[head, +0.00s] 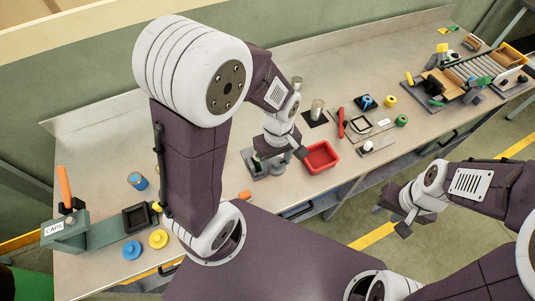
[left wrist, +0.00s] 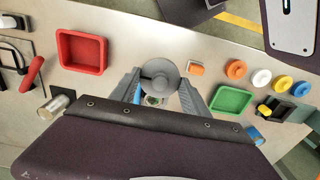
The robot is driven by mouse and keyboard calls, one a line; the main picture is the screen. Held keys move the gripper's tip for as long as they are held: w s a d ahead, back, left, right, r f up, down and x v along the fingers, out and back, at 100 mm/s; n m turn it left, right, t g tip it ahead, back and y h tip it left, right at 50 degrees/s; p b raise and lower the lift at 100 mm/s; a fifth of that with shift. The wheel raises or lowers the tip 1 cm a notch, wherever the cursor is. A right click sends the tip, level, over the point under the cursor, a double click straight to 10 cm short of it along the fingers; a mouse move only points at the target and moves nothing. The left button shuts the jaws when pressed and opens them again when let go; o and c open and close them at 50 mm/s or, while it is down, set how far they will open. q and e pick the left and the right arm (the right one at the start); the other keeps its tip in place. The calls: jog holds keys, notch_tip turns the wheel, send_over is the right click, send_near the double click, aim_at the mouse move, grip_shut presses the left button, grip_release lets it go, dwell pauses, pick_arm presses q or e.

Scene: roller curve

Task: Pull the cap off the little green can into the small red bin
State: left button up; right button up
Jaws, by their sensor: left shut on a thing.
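My left gripper (head: 280,158) is shut on a grey round cap (left wrist: 160,75), which sits between its two fingers (left wrist: 160,82) in the left wrist view. The little green can (left wrist: 154,100) shows only in part behind the cap, between the fingers. In the head view a bit of its green (head: 257,156) shows beside the gripper, at a grey stand. The cap appears clear of the can. The small red bin (head: 321,157) stands just right of the gripper and looks empty; the left wrist view shows it too (left wrist: 82,52). My right gripper (head: 396,216) is empty, fingers apart, off the bench.
A red-handled tool (head: 340,123) and a clear jar (head: 317,110) stand beyond the bin. A green tray (left wrist: 231,100) and several coloured discs lie to the right in the left wrist view. Bare bench (left wrist: 120,25) lies between red bin and cap.

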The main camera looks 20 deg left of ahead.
aim_at(278, 165)
pick_arm(q)
jog(key=shift+s+d+r, duration=0.35)
notch_tip(278, 165, up, 4)
jog(key=p, duration=0.4)
